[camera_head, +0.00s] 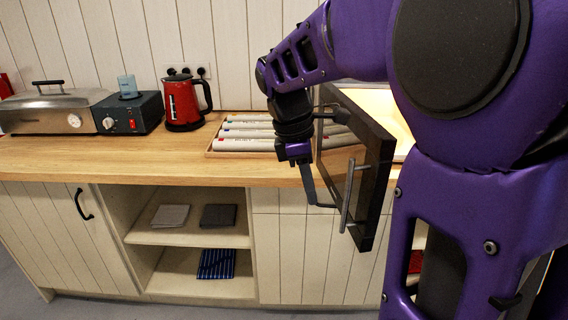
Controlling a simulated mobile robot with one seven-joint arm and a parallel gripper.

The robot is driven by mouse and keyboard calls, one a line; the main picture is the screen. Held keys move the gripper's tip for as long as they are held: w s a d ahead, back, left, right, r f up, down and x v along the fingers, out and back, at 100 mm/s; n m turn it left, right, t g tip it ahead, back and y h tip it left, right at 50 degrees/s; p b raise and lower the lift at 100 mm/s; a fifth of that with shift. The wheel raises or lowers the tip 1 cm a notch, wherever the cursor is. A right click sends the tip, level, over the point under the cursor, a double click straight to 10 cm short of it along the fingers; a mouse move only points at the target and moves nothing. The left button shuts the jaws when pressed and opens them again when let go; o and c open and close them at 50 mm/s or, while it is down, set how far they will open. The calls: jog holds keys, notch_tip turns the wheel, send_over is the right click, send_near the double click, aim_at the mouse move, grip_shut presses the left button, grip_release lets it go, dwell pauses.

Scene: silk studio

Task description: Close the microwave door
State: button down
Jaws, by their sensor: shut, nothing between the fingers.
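The microwave door (372,168) stands open. It is a dark panel seen at a steep angle, with a light vertical bar handle (347,195) on its left face. The microwave's lit interior (380,103) shows behind the door, and the rest of the microwave is mostly hidden by my purple arm. My gripper (322,203) is shut and empty, on the left side of the door, close to the handle. I cannot tell whether it touches the door.
A tray of several rolls (245,142) lies on the wooden counter (130,158) behind my wrist. A red kettle (183,103), a dark appliance (130,112) and a metal steamer box (48,110) stand farther left. Open shelves (180,236) with folded cloths are below.

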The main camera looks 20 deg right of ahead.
jog(key=shift+s+d+f, duration=0.25)
jog(key=shift+d+f, duration=0.1)
jog(key=shift+d, duration=0.4)
jog(key=shift+s+d+f, duration=0.2)
jog(key=shift+d+f, duration=0.1)
jog(key=shift+d, duration=0.4)
jog(key=shift+s+d+f, duration=0.25)
jog(key=shift+d+f, duration=0.1)
jog(key=shift+d, duration=0.4)
jog(key=shift+d, duration=0.1)
